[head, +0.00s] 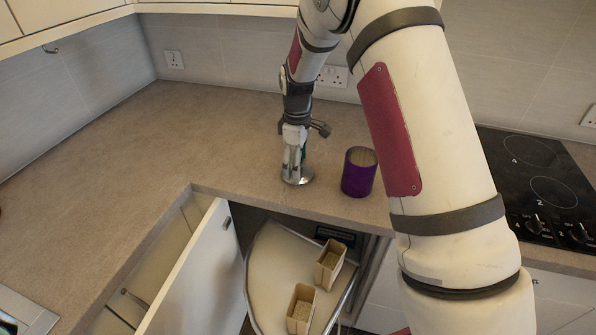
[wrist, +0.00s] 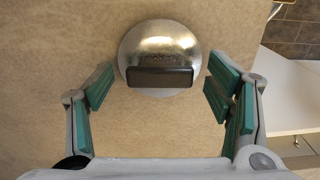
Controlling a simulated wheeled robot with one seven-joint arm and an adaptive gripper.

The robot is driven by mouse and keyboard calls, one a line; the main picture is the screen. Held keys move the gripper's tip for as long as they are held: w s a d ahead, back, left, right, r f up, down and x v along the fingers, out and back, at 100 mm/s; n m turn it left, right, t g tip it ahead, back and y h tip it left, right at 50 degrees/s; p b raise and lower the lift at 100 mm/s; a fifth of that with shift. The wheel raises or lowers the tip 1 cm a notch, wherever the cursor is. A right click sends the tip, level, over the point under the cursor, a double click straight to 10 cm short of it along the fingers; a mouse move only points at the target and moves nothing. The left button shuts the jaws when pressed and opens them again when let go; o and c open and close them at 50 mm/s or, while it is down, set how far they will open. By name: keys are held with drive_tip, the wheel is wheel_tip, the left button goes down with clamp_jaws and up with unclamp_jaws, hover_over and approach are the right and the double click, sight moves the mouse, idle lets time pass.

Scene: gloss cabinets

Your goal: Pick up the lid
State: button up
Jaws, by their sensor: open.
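The lid (wrist: 160,48) is a round, shiny metal disc with a dark bar-shaped handle (wrist: 160,77). It lies on the brown countertop, and in the head view its rim (head: 303,179) shows around my fingertips. My gripper (head: 296,176) points down over the lid, near the counter's front edge. In the wrist view my gripper (wrist: 158,88) is open, with one green-padded finger on each side of the handle and a gap on both sides. Nothing is between the pads but the lid and handle area. In the head view my fingers hide most of the handle.
A purple cup (head: 359,172) stands just right of the lid. A black hob (head: 545,185) is farther right. Below, an open cabinet door (head: 190,275) and a pull-out shelf (head: 275,262) with two small boxes (head: 329,264) jut out. The counter to the left is clear.

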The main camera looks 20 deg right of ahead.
drive_tip(key=shift+f, duration=0.45)
drive_tip(key=c, duration=1.3)
drive_tip(key=shift+r, duration=0.15)
